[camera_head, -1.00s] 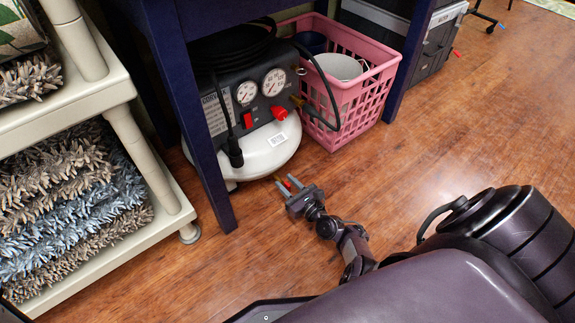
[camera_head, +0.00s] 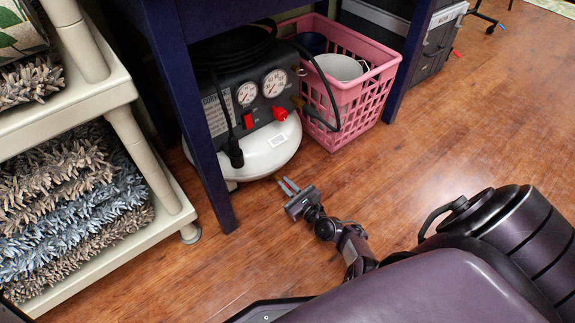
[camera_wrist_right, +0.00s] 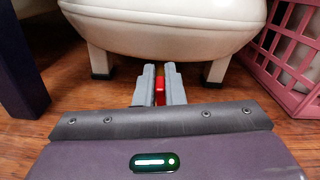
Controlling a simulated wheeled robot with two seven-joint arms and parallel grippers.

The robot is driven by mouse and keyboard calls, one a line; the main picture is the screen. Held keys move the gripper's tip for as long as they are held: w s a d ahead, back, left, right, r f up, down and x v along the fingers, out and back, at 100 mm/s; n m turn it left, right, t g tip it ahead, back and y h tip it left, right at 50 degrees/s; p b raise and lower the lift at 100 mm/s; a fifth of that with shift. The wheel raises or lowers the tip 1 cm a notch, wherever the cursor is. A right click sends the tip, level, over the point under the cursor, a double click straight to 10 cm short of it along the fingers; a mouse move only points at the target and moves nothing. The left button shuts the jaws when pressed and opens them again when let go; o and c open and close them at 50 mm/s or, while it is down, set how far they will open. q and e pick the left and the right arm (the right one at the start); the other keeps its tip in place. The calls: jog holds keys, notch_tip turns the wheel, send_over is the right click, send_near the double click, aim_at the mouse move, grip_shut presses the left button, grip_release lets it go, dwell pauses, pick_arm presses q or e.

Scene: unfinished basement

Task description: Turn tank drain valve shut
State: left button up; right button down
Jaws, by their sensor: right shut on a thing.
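The air compressor's white tank (camera_head: 268,152) stands on its feet under the dark blue table. The drain valve's small red handle (camera_wrist_right: 160,92) shows low beneath the tank in the right wrist view. My right gripper (camera_wrist_right: 160,83) is shut on this red handle, with one grey finger on each side of it. In the head view my right gripper (camera_head: 288,186) is just in front of the tank, low over the floor, and only a sliver of red shows between its fingers. The valve's body is hidden. My left gripper is not in view.
A pink basket (camera_head: 366,105) holding a white bucket (camera_head: 340,68) stands right of the compressor. A blue table leg (camera_head: 199,130) and a cream shelf (camera_head: 150,165) with shaggy rugs are on the left.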

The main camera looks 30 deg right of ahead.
jog(key=n, duration=0.3)
jog(key=shift+a+f+n, duration=0.1)
jog(key=shift+a+n, duration=0.2)
jog(key=shift+a, duration=0.1)
jog(key=n, duration=0.4)
jog(key=shift+a+f+n, duration=0.3)
jog(key=shift+a+f, duration=0.05)
jog(key=n, duration=0.3)
jog(key=shift+s+a+f+n, duration=0.1)
jog(key=shift+a+f+n, duration=0.1)
jog(key=shift+f+n, duration=0.15)
jog(key=shift+a+f+n, duration=0.1)
jog(key=shift+f+n, duration=0.1)
jog(key=shift+n, duration=0.8)
jog(key=shift+f+n, duration=0.2)
jog(key=shift+n, duration=0.75)
jog(key=c, duration=1.5)
grip_release()
